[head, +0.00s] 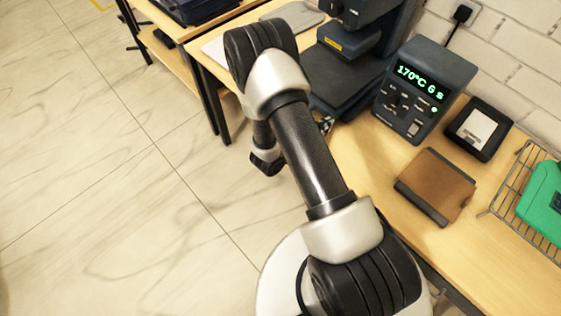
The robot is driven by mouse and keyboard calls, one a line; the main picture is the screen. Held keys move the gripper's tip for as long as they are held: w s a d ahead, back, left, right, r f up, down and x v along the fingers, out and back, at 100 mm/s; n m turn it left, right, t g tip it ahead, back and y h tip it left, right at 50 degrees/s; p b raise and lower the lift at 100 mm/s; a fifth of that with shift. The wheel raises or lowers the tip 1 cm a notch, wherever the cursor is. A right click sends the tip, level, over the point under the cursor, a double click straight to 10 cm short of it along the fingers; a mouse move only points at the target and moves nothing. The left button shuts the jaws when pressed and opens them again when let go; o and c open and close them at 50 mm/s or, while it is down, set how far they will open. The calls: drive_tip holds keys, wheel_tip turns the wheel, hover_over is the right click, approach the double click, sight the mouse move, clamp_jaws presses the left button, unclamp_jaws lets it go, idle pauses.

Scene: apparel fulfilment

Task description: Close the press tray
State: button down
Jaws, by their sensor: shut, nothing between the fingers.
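The dark heat press (350,42) stands on the wooden table at the top middle, with a yellow label on its front. Its flat dark tray (345,82) lies low and reaches out in front of the press head; its top looks bare. My arm covers the tray's left side. My gripper (326,124) shows only as a small dark piece behind my arm, close to the tray's near edge. It is shut, and I see nothing held. Whether it touches the tray is hidden.
A control box (412,92) reading 170°C 6 s stands right of the tray. Floor at left is clear.

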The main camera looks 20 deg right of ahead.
sight(336, 115)
drive_tip(key=shift+w+d+b, duration=0.1)
drive_tip(key=shift+w+d, duration=0.2)
drive_tip(key=shift+d, duration=0.5)
drive_tip(key=shift+w+d+b, duration=0.1)
drive_tip(key=shift+w+d, duration=0.2)
drive_tip(key=shift+d, duration=0.5)
drive_tip(key=shift+w+d+b, duration=0.1)
drive_tip(key=shift+w+d, duration=0.2)
drive_tip(key=shift+d, duration=0.5)
drive_tip(key=shift+r, duration=0.1)
